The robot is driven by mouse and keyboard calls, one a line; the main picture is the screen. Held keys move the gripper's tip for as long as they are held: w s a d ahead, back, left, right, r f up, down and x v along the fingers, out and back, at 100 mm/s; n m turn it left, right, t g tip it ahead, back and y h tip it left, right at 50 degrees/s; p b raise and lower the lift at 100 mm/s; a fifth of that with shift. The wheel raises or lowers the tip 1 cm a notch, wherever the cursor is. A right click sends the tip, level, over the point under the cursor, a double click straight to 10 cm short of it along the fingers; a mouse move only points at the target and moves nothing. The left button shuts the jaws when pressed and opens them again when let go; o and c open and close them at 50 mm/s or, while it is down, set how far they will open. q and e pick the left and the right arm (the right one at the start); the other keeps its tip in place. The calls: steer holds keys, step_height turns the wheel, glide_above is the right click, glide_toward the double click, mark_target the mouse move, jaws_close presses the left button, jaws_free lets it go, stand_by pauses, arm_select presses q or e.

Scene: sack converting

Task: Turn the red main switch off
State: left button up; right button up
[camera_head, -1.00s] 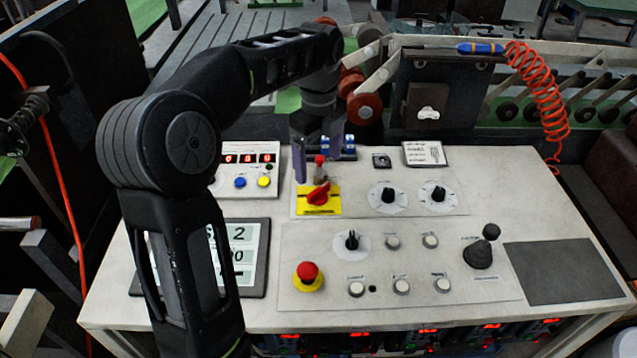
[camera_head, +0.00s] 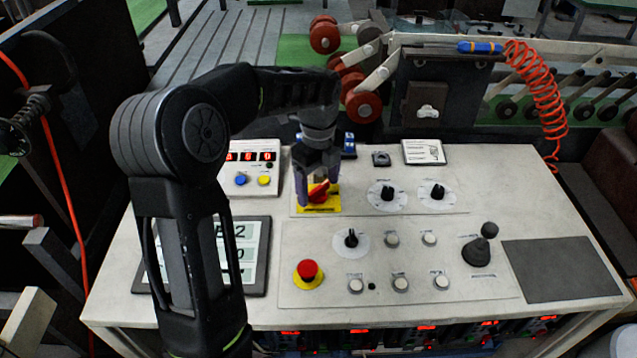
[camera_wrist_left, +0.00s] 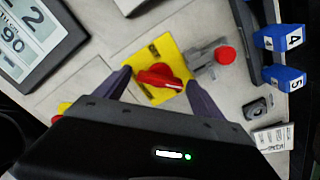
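The red main switch (camera_head: 318,191) is a rotary knob on a yellow plate (camera_head: 328,208) at the back left of the console's control panel. It also shows in the left wrist view, as a red knob (camera_wrist_left: 160,77) on its yellow plate (camera_wrist_left: 150,52). My left gripper (camera_head: 320,197) is above the switch, pointing down. Its fingers (camera_wrist_left: 155,88) are apart, one on each side of the knob, and I see no contact. The head view partly hides the knob behind the gripper. My right gripper is in neither view.
A small red-topped lever (camera_wrist_left: 225,55) stands right beside the yellow plate. A red mushroom button (camera_head: 308,270) sits nearer the front. Black dials (camera_head: 388,194), a joystick (camera_head: 480,250) and a display (camera_head: 251,255) share the console. A bare dark mat (camera_head: 563,271) lies at right.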

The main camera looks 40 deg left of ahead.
arm_select(q)
steer(key=c, duration=1.2)
